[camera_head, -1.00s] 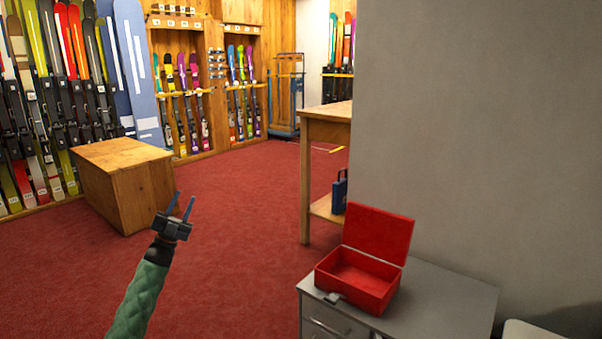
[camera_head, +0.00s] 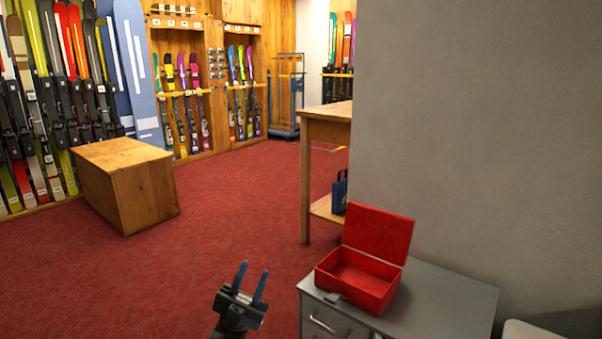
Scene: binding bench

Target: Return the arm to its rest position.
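My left gripper (camera_head: 252,284) shows at the bottom middle of the head view, its two blue fingers apart with nothing between them. It is just left of the grey cabinet, in front of the red carpet. Most of its arm is below the picture's edge. My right gripper and arm are not in view.
A grey drawer cabinet (camera_head: 452,294) at the lower right bears an open, empty-looking red box (camera_head: 378,228). Behind it are a wooden table (camera_head: 327,111) and a grey wall (camera_head: 480,130). A wooden block (camera_head: 125,185) stands left. Red carpet (camera_head: 225,205) lies clear between.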

